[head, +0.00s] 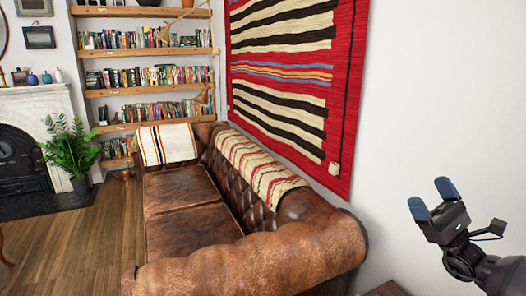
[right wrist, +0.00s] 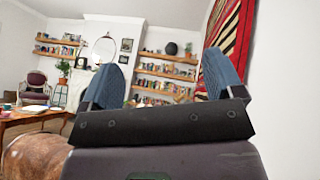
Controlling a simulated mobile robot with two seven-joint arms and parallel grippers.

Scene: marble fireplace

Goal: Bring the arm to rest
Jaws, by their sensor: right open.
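My right gripper (head: 433,199) is raised at the lower right of the head view, in front of the white wall. Its two blue fingertips are apart and nothing is between them. In the right wrist view the same gripper (right wrist: 162,82) shows its two blue fingers spread, with only the far room between them. It touches nothing that I can see. My left gripper is in neither view.
A brown leather sofa (head: 185,228) with striped throws fills the middle. Bookshelves (head: 150,53), a plant (head: 72,150) and a marble fireplace (head: 32,103) stand behind. A red striped rug (head: 345,100) hangs on the right wall.

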